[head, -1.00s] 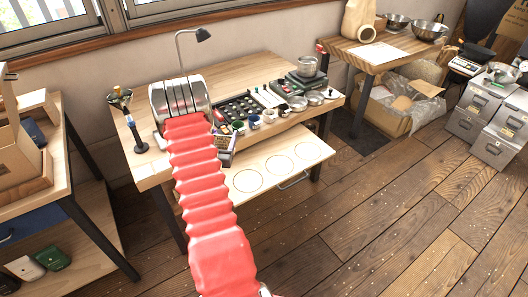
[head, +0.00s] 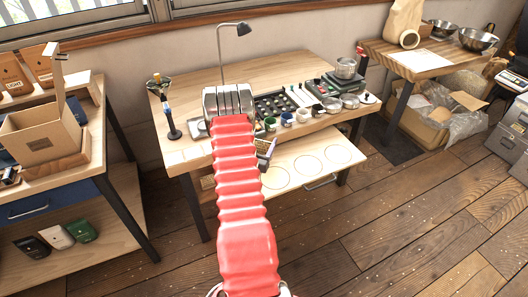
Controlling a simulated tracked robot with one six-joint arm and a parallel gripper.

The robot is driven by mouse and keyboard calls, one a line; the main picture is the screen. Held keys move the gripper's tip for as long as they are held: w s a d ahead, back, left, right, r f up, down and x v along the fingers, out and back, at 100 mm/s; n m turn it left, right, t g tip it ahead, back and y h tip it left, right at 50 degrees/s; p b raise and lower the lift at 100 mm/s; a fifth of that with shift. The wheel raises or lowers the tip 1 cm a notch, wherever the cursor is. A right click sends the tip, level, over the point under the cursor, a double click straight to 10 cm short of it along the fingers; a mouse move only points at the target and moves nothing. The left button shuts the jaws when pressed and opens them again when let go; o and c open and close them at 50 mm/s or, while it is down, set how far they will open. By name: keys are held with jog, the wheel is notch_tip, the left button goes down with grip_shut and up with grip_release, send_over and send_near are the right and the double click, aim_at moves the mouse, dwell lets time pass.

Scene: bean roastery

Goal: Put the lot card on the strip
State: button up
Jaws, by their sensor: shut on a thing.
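My red-sleeved arm reaches from the bottom of the head view toward the left part of the wooden workbench (head: 290,69). The end of the arm lies in front of a silver slotted machine, and my gripper is hidden behind the sleeve. I cannot make out the lot card. I cannot tell which thing is the strip.
The silver machine (head: 228,98), a lamp (head: 243,29), a black tray (head: 272,105) and small cups (head: 287,119) crowd the bench. A pull-out board (head: 322,182) with drawn circles juts below. A shelf (head: 60,173) with boxes stands left.

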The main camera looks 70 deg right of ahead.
aim_at(263, 150)
jog(key=shift+f, duration=0.4)
jog(key=shift+f, duration=2.1)
jog(key=o, duration=1)
jog(key=shift+f, duration=0.1)
